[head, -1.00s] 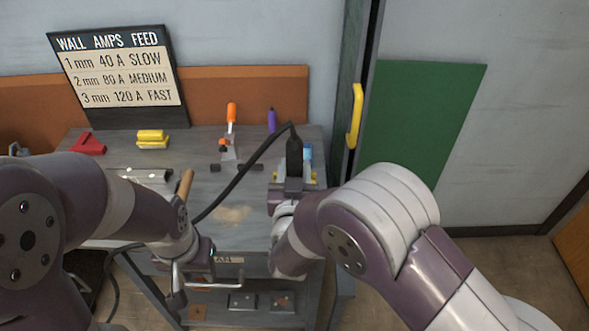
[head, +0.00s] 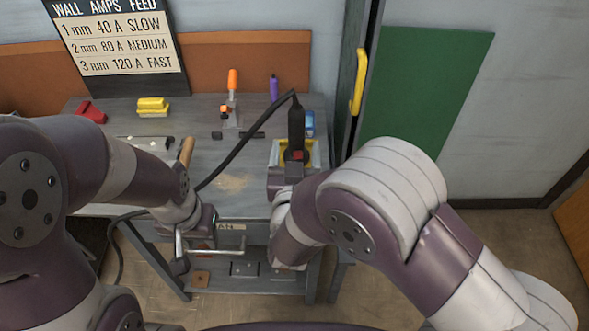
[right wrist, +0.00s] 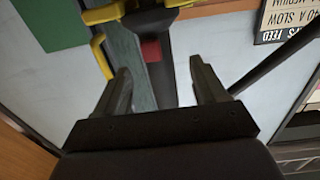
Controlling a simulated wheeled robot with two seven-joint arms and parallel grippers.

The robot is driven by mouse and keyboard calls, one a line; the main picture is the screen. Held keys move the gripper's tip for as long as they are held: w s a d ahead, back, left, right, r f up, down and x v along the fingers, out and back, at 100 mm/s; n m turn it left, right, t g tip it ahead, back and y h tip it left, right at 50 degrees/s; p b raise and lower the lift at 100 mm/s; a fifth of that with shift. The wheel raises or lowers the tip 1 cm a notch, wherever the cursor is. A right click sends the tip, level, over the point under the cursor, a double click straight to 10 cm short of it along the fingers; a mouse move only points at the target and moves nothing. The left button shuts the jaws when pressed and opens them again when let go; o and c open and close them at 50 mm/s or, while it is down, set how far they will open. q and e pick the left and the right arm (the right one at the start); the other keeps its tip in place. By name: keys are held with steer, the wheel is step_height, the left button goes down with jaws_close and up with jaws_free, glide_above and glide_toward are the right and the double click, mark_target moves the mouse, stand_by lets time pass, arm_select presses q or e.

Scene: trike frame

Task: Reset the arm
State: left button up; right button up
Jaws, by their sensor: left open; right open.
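The black welding torch (head: 296,122) stands upright at a yellow holder (head: 313,150) at the bench's right end, its cable running down to the left. My right gripper (head: 294,168) is just in front of the torch, partly hidden by my own arm. My left gripper (head: 180,250) is open and empty, low at the bench front beside the drawer handle (head: 218,252).
The grey bench (head: 225,170) carries a red piece (head: 90,111), a yellow block (head: 152,106), an orange-handled clamp (head: 232,90) and a purple bottle (head: 273,88). A settings sign (head: 118,40) stands behind. A door with a yellow handle (head: 358,82) is at the right.

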steer(key=s, duration=0.9)
steer(key=w+d+r+g+y+p, duration=0.2)
steer(key=w+d+g+p, duration=0.25)
steer(key=g+p, duration=0.3)
steer(key=s+d+r+g+h+p, duration=0.1)
steer(key=s+d+r+g+p, duration=0.2)
steer(key=s+d+g, duration=0.6)
steer(key=s+d+p, duration=0.1)
steer(key=s+d, duration=0.1)
steer(key=d, duration=0.3)
steer(key=shift+n, duration=0.3)
